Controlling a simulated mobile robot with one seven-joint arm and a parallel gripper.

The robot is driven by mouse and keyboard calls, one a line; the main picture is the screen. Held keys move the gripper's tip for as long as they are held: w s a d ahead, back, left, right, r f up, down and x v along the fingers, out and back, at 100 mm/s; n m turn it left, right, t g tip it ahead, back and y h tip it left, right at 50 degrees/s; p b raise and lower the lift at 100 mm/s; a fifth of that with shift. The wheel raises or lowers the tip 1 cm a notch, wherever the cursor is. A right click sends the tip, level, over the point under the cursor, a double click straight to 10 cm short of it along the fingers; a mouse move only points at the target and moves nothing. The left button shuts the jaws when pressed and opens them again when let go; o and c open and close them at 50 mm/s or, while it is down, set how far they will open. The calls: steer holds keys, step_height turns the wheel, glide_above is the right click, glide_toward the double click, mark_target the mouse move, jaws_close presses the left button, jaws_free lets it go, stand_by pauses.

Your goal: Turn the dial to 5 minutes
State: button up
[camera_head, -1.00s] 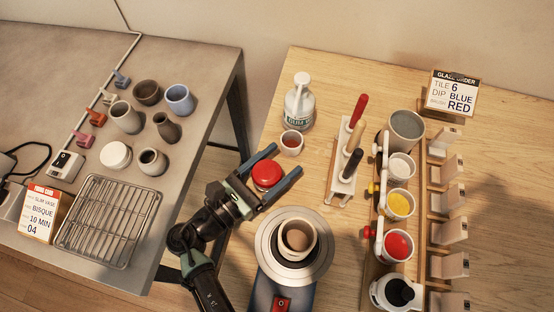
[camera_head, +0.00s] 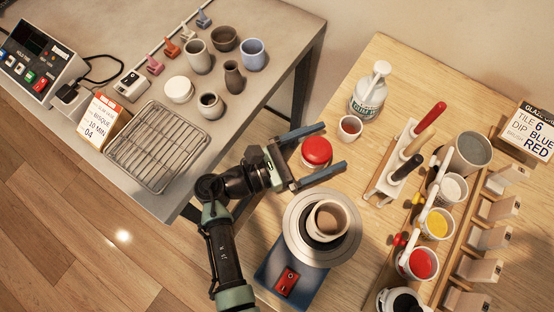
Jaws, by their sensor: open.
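A round red knob-like thing (camera_head: 316,152) with a pale base stands on the wooden table, between the cup and the wheel. It may be the dial, but no minute marks can be read on it. My gripper (camera_head: 334,147) is open, with one finger on its far side and one on its near side. I cannot tell whether the fingers touch it or are above it. A control box (camera_head: 36,62) with a dark display and coloured buttons stands on the grey table at the far left; I see no clear dial on it.
A pottery wheel (camera_head: 290,228) with a brown pot stands close in front of my gripper. A small cup (camera_head: 350,128), a white pump bottle (camera_head: 368,92) and a tool rack (camera_head: 388,182) are nearby. A wire rack (camera_head: 158,143) lies on the grey table.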

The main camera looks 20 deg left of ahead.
steer(key=b+v, duration=0.1)
steer(key=v, duration=1)
steer(key=shift+s+a, duration=0.1)
steer(key=shift+a, duration=0.05)
